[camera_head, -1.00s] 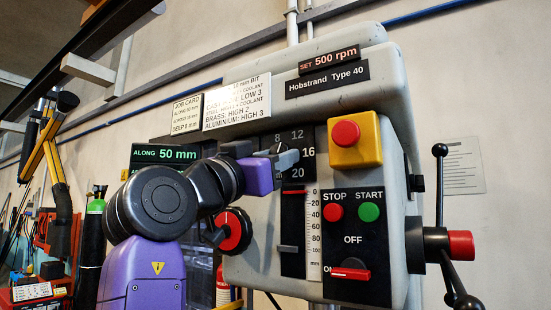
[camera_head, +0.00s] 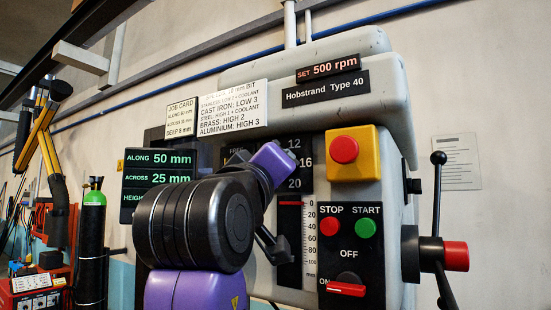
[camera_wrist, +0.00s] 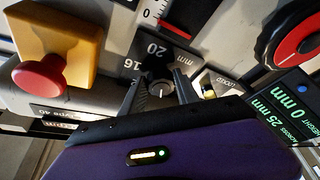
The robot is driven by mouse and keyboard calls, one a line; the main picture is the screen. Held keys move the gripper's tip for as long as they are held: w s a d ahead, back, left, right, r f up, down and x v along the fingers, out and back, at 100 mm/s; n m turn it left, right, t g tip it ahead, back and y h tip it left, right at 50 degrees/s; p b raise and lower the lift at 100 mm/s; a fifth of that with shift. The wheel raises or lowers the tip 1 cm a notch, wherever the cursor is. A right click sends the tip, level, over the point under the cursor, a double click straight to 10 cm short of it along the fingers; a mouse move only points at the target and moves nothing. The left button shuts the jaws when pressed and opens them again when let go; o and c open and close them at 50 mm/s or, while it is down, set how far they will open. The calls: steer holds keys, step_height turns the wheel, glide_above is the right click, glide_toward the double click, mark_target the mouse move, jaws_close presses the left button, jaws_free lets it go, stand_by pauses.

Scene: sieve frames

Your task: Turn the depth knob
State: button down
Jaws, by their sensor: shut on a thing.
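The depth knob (camera_wrist: 160,89) is a small dark round knob with a pale pointer line, on a black dial plate (camera_wrist: 172,58) marked 16 and 20 in the wrist view. My gripper (camera_wrist: 160,80) has a finger on each side of the knob and is shut on it. In the head view the dial plate (camera_head: 301,150) shows 12, 16 and 20. My purple gripper body and arm cover its left part and hide the knob and fingertips.
To the right are a yellow box with a red button (camera_head: 344,149), STOP and START buttons (camera_head: 348,227) and a red switch (camera_head: 346,289). A depth scale (camera_head: 310,238) lies below. A readout (camera_head: 160,176) stands left.

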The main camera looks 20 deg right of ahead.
steer(key=shift+r+n+y+p, duration=0.1)
steer(key=shift+n+y+p, duration=0.25)
steer(key=shift+n, duration=0.35)
steer(key=c, duration=0.9)
jaws_free()
steer(key=b+v, duration=0.2)
steer(key=v, duration=0.6)
steer(key=shift+b, duration=0.4)
steer(key=shift+w, duration=0.1)
